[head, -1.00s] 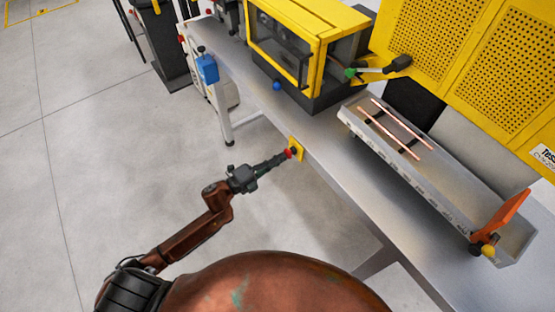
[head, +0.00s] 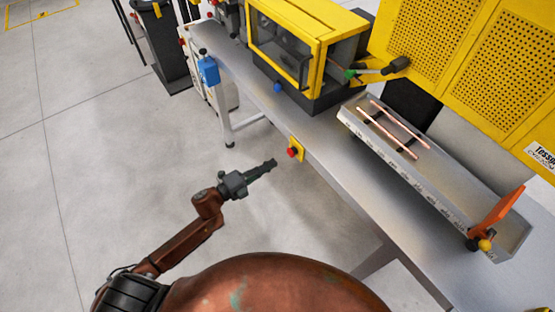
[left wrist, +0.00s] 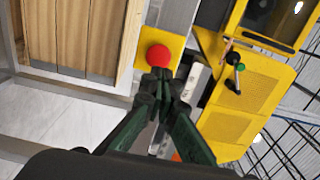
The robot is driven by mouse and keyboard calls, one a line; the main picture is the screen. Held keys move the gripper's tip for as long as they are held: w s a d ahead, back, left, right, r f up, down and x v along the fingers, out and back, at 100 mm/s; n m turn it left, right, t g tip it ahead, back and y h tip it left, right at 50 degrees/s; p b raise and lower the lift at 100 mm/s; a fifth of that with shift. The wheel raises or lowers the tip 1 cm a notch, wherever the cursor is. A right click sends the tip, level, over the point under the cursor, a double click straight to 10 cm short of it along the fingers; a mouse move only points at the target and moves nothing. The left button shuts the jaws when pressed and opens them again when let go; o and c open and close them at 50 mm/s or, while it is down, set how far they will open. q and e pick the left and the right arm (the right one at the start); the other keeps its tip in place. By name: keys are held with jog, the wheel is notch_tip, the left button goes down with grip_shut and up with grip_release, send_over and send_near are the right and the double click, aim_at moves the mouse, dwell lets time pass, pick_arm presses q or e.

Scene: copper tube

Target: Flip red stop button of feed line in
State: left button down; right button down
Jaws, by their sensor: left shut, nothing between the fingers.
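The red stop button (head: 292,152) sits on a yellow plate (head: 299,146) at the front edge of the metal table. In the left wrist view the red button (left wrist: 158,56) shows just beyond my fingertips, on its yellow plate. My left gripper (head: 272,163) is shut and empty. In the head view it points at the button, with a clear gap between the fingertips and the button. My right gripper is not in view.
The metal table (head: 340,175) carries a tray (head: 455,185) with copper tubes (head: 390,130) and an orange lever (head: 497,215). A yellow-framed machine (head: 310,50) stands behind. The floor (head: 110,170) left of the table is clear.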

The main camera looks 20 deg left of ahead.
pick_arm(q)
jog(key=v, duration=0.8)
jog(key=shift+a+f, duration=0.1)
jog(key=shift+f, duration=0.05)
jog(key=shift+w, duration=0.1)
